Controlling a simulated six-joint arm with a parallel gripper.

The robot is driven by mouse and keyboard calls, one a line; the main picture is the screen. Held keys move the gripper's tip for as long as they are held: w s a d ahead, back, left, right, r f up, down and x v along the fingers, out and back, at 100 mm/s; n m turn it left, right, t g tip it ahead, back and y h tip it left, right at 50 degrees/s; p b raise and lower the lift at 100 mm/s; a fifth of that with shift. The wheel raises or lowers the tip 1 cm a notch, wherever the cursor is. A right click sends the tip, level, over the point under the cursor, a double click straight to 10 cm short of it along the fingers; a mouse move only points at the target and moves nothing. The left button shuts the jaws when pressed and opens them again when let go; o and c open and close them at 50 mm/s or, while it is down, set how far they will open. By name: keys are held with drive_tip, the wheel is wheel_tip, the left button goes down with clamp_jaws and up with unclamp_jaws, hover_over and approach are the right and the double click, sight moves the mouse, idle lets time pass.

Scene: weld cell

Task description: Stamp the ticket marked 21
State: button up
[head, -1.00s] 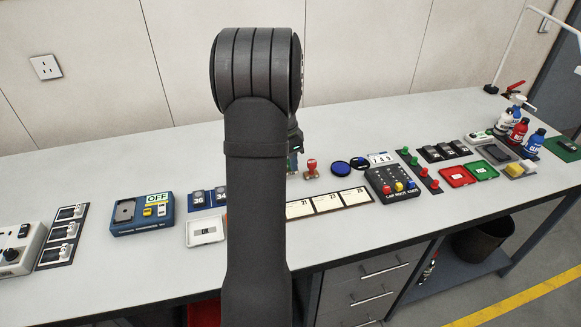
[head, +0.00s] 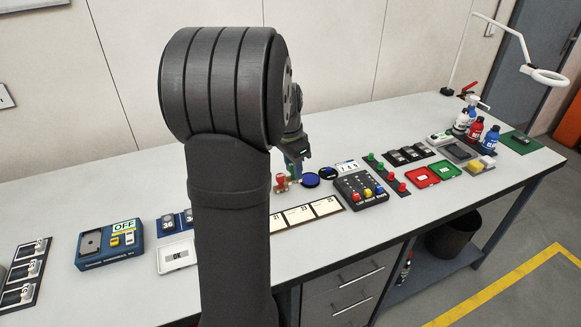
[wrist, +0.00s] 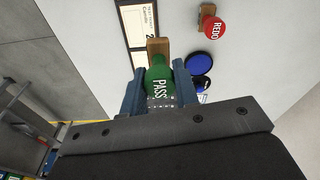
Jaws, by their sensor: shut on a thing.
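A green stamp marked PASS (wrist: 158,82) with a wooden block at its end is held between the fingers of my gripper (wrist: 158,90) in the wrist view. The gripper also shows in the head view (head: 294,168), low by the red stamp and the ink pads. The ticket marked 21 (head: 276,223) is the leftmost of three on a strip, partly behind my arm. Part of the ticket strip (wrist: 137,22) shows in the wrist view, its number partly hidden by the stamp. A large blue ink pad (head: 310,180) lies right of the gripper.
A red stamp marked REDO (wrist: 213,27) stands nearby. A smaller blue pad (head: 328,172) is beside the large one. A button box (head: 360,190) sits right of the tickets (head: 301,215). Bare bench lies behind the pads.

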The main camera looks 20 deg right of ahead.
drive_tip(key=shift+o, duration=1.4)
drive_tip(key=shift+c, duration=0.9)
drive_tip(key=shift+o, duration=0.3)
drive_tip(key=w+d+f, duration=0.2)
drive_tip(key=w+d, duration=0.6)
drive_tip(key=d, duration=0.1)
drive_tip(key=shift+w+f, duration=0.2)
drive_tip(key=shift+w+d+f, duration=0.1)
drive_tip(key=shift+d+f, duration=0.05)
drive_tip(key=shift+f, duration=0.9)
drive_tip(key=shift+w+d+f, duration=0.1)
drive_tip(key=shift+d+f, duration=0.1)
drive_tip(key=shift+f, duration=0.85)
drive_tip(key=shift+w+d+f, duration=0.1)
drive_tip(key=shift+d+f, duration=0.05)
drive_tip(key=shift+f, duration=0.9)
drive_tip(key=shift+f, duration=0.65)
wheel_tip(320, 180, up, 7)
